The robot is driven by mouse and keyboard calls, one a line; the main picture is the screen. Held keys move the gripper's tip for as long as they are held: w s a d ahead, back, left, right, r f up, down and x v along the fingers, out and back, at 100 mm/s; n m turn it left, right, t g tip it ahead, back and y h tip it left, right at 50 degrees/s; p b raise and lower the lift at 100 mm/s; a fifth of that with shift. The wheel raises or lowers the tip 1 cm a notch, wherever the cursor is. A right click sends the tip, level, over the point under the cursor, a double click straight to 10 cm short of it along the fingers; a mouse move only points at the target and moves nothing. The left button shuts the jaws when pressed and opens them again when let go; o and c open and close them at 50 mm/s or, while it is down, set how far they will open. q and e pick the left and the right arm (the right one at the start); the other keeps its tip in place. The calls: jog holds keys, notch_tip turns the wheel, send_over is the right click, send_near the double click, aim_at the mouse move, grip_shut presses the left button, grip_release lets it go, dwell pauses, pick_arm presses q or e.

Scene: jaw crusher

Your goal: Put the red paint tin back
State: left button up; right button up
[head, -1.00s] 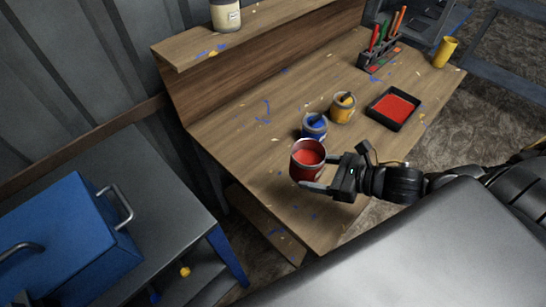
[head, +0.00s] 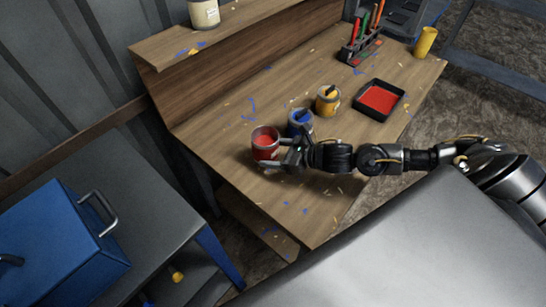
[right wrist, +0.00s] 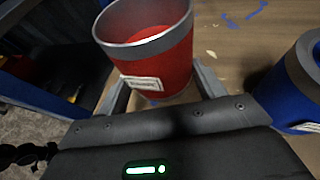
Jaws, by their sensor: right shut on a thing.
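The red paint tin (head: 265,143) is open at the top and shows red paint inside. It is upright at the front left of the row of tins, at the wooden bench. My right gripper (head: 277,152) is shut on it from the right, with a finger on each side. In the right wrist view the red tin (right wrist: 158,65) stands between the two fingers of my right gripper (right wrist: 165,95). I cannot tell whether its base touches the bench. The blue tin (head: 300,123) stands just behind it, and shows at the right edge of the wrist view (right wrist: 292,90). My left gripper is not in view.
A yellow tin (head: 328,100) and a black tray of red paint (head: 379,99) stand farther along the bench (head: 222,118). A tool rack (head: 360,50) and a yellow cup (head: 425,42) are at the far end. A pale tin (head: 204,13) is on the raised shelf. A blue toolbox (head: 60,240) is at left.

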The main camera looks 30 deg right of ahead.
jog(key=shift+w+a+f, duration=0.15)
jog(key=shift+w+f, duration=0.15)
jog(key=shift+f, duration=0.05)
notch_tip(320, 180, down, 3)
jog(key=shift+f, duration=0.1)
jog(key=shift+f, duration=0.1)
jog(key=o, duration=1.2)
jog(key=shift+f, duration=0.15)
jog(key=shift+c, duration=0.2)
jog(key=o, duration=0.4)
jog(key=shift+o, duration=0.2)
